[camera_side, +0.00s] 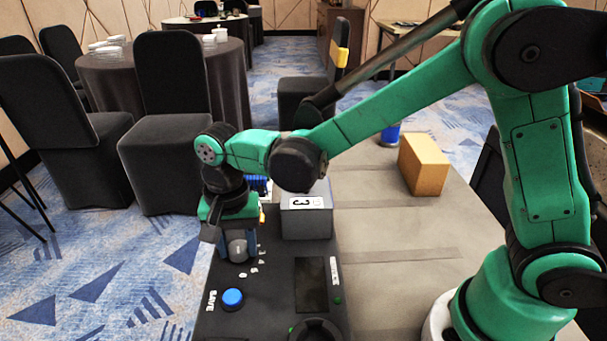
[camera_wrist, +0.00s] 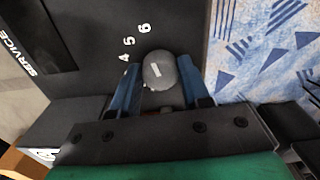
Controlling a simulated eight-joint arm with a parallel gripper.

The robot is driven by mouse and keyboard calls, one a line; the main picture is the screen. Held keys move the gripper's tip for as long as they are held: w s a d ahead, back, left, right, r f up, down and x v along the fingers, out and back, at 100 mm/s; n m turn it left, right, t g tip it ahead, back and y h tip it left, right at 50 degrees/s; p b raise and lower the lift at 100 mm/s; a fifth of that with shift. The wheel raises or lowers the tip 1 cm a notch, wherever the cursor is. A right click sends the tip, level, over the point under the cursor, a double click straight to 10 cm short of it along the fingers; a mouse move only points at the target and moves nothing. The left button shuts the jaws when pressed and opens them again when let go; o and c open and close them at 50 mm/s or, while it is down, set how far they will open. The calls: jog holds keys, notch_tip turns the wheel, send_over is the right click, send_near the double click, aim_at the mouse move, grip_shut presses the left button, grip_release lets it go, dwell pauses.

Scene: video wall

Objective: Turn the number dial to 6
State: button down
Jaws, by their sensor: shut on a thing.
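The number dial (camera_side: 238,250) is a small grey knob on the dark panel. In the wrist view the dial (camera_wrist: 158,72) has a short white mark on its top, and white numerals 4, 5 and 6 (camera_wrist: 144,28) show beside it. I cannot tell which number the mark points at. My gripper (camera_side: 237,243) is over the dial, pointing down. In the wrist view my gripper (camera_wrist: 157,80) has its blue fingers on either side of the dial, shut on it. The lower part of the dial is hidden by the gripper.
The panel (camera_side: 270,310) also has a blue SAVE button (camera_side: 232,298), a black screen (camera_side: 311,285) and a dark knob (camera_side: 316,329). A grey box labelled 3 (camera_side: 306,222) stands close to my gripper. A tan block (camera_side: 423,165) sits farther back on the table.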

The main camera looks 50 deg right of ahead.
aim_at(238, 247)
jog(key=shift+c, duration=2.1)
grip_release()
jog(key=shift+r, duration=2.8)
